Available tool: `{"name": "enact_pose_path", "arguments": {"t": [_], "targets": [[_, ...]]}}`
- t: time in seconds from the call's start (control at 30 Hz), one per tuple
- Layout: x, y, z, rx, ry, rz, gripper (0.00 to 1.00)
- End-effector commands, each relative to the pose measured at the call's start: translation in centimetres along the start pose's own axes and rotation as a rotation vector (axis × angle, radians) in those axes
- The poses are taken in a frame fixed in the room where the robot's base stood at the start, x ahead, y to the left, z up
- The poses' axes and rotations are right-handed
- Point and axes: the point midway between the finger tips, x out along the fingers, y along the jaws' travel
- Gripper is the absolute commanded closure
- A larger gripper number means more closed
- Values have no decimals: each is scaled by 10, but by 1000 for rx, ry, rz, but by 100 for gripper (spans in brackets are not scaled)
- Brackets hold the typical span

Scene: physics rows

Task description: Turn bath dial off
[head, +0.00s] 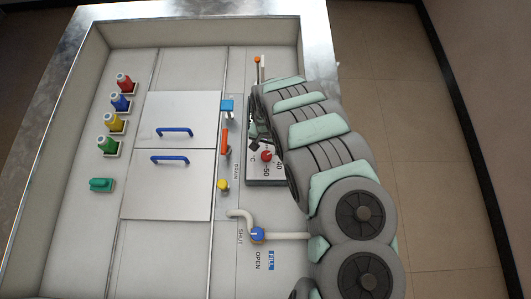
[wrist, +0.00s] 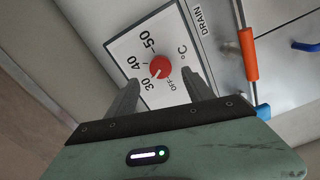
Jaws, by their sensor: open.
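The bath dial is a red round knob (wrist: 161,66) on a white plate marked 30, 40, 50, °C and OFF. In the wrist view its pale pointer mark faces the lower left, roughly toward 30, away from OFF. The dial also shows in the head view (head: 266,156), beside my arm. My gripper (wrist: 160,75) is open, with one finger on each side of the knob in the picture. I cannot tell whether the fingers touch it. In the head view my arm hides part of the plate.
An orange handle (wrist: 248,55) by the DRAIN label is right of the plate. The panel also holds a blue valve (head: 257,234) on a pale pipe, a yellow knob (head: 223,185), two blue-handled doors and several coloured connectors at left. A raised metal rim (head: 310,30) borders the panel.

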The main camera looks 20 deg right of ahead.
Motion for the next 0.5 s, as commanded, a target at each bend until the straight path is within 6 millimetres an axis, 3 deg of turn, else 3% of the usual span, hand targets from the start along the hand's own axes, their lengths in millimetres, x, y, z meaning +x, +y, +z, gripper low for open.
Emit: {"name": "enact_pose_path", "arguments": {"t": [0.2,0.5], "targets": [[29,-1,0,-1,0,-3,39],[54,-2,-2,-1,5,-4,39]]}}
